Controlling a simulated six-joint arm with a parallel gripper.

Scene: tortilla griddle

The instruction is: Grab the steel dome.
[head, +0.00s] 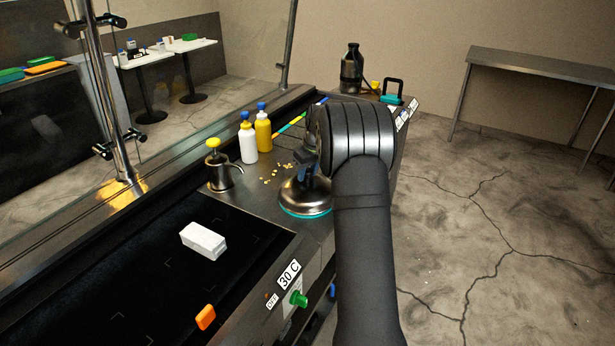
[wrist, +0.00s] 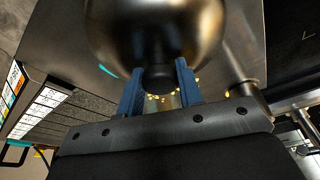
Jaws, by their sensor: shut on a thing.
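The steel dome (head: 305,197) sits on the metal counter beside the black griddle, with a teal ring showing around its base. My gripper (head: 309,167) is over the dome from above, and my arm hides part of its right side. In the wrist view the dome (wrist: 155,28) fills the top middle. The two blue fingers of my gripper (wrist: 160,88) stand on either side of the dome's dark knob (wrist: 160,76) and are shut on it. In the head view the fingertips are small and partly hidden.
Left of the dome stand a dark pump pot with a yellow top (head: 217,170), a white bottle (head: 248,142) and a yellow bottle (head: 263,133). Yellow crumbs (head: 275,174) lie on the counter. A white block (head: 203,240) and an orange piece (head: 206,317) lie on the griddle (head: 150,270).

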